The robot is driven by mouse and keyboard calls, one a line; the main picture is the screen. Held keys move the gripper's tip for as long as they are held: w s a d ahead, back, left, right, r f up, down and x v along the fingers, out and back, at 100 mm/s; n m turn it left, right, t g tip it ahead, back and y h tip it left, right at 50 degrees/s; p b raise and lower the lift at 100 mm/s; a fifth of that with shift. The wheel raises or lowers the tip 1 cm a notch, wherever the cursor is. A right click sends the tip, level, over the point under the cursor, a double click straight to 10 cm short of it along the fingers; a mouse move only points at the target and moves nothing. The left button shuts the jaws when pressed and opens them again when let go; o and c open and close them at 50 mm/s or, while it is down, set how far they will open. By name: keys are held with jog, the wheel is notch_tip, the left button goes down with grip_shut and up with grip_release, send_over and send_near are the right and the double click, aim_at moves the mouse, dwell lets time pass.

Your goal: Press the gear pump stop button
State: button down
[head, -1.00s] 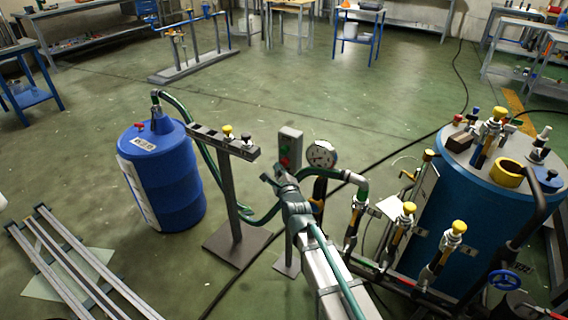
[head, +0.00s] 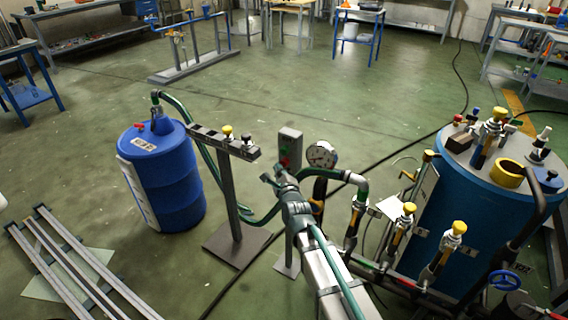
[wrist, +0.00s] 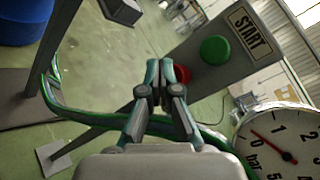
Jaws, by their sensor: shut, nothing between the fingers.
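The grey control box (head: 290,142) stands on a thin post in the middle of the head view. In the wrist view, the box shows a green button (wrist: 215,50) beside a START label (wrist: 246,32). The red button (wrist: 183,74) is lower on the box, just right of my fingertips and partly hidden by them. My gripper (wrist: 161,66) is shut and empty, its tips close to the red button. I cannot tell if they touch it. In the head view my gripper (head: 271,178) is just in front of the box's lower part.
A pressure gauge (head: 321,155) is close on the right of the box. A green hose (wrist: 85,118) runs below my gripper. A stand with a valve bar (head: 222,141) and a blue drum (head: 165,180) are left; a blue tank (head: 465,215) with yellow-capped valves is right.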

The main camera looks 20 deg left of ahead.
jog(key=shift+w+f+b, duration=0.15)
jog(key=shift+w+b, duration=0.05)
jog(key=shift+b, duration=0.65)
jog(key=shift+w+d+b, duration=0.15)
jog(key=shift+w+b, duration=0.3)
jog(key=shift+b, duration=0.95)
jog(key=shift+s+r+p, duration=0.25)
jog(key=shift+s+p, duration=0.2)
jog(key=shift+p, duration=0.85)
jog(key=shift+s+f+p, duration=0.1)
jog(key=shift+s+p, duration=0.1)
jog(key=shift+p, duration=0.15)
jog(key=s+a+p, duration=0.2)
jog(key=s+p, duration=0.3)
jog(key=p, duration=0.1)
jog(key=shift+s+p, duration=0.4)
jog(key=shift+d, duration=0.1)
dwell(0.4)
